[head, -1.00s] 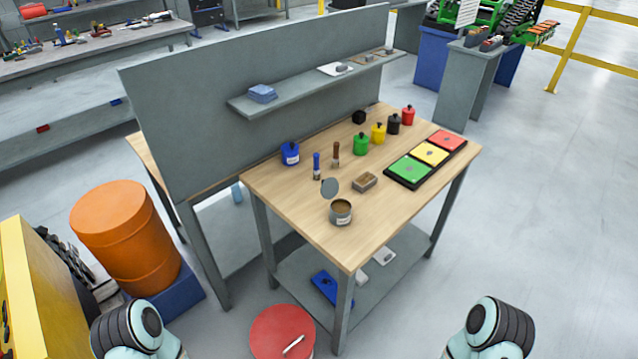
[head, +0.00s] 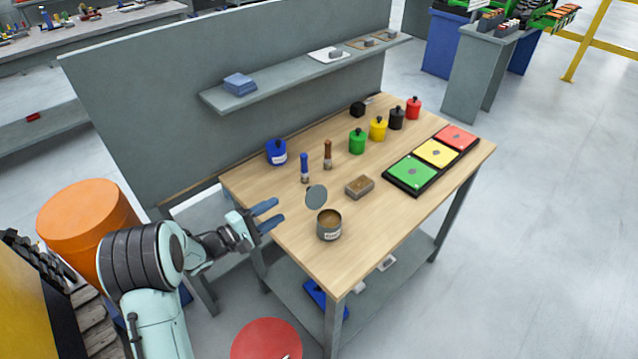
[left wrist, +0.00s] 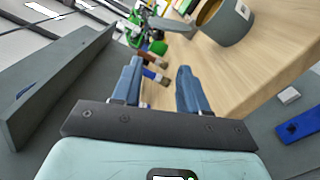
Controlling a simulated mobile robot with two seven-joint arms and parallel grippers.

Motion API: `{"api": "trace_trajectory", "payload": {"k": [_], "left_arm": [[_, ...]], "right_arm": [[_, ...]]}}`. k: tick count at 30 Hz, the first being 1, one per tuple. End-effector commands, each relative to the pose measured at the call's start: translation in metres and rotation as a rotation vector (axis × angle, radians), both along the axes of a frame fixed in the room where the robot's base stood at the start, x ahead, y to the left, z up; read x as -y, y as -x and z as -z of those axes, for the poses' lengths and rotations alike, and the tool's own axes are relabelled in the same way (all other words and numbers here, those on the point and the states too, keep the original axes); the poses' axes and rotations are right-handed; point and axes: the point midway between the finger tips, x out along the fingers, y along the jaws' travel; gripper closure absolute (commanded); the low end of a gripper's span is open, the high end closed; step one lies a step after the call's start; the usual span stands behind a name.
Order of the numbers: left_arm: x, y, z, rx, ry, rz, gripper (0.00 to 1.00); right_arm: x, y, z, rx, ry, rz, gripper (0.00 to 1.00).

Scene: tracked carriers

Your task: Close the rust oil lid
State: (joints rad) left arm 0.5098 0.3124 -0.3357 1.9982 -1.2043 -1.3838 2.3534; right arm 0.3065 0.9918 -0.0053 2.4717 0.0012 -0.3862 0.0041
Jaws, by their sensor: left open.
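The rust oil can (head: 329,226) is a small grey tin with a label and brown contents, standing upright near the front left of the table. Its round grey lid (head: 316,196) stands raised at the can's back-left rim, so the can is open. The can also shows at the top of the left wrist view (left wrist: 224,20). My left gripper (head: 270,216) is open and empty, with blue fingers, at the table's left edge, left of the can and apart from it. Its fingers show in the left wrist view (left wrist: 158,85). My right gripper is not in view.
On the wooden table (head: 290,251) are a wooden-looking block (head: 359,186), two brushes (head: 304,168), a blue pot (head: 276,152), several coloured pots and a tray of coloured squares (head: 412,171). A grey panel with a shelf (head: 290,78) stands behind. An orange barrel (head: 85,215) is at left.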

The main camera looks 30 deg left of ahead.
Motion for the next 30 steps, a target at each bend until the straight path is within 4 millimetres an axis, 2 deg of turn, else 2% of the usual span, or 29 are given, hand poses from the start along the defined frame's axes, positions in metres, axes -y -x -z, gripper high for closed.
{"api": "trace_trajectory", "payload": {"k": [5,15,19,24,30], "left_arm": [[0.006,-0.016,-0.003,0.002,0.01,0.01,0.57],[0.029,-0.084,-0.002,0.002,0.009,0.009,0.57],[0.036,-0.104,-0.002,0.002,0.009,0.007,0.57],[0.041,-0.12,-0.001,0.0,0.009,0.005,0.57],[0.042,-0.125,-0.001,0.001,0.01,0.004,0.57]], "right_arm": [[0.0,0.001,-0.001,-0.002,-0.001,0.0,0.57],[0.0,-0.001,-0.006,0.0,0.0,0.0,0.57],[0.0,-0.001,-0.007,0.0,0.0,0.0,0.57],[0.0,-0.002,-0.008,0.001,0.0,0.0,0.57],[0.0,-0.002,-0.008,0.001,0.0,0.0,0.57]]}}
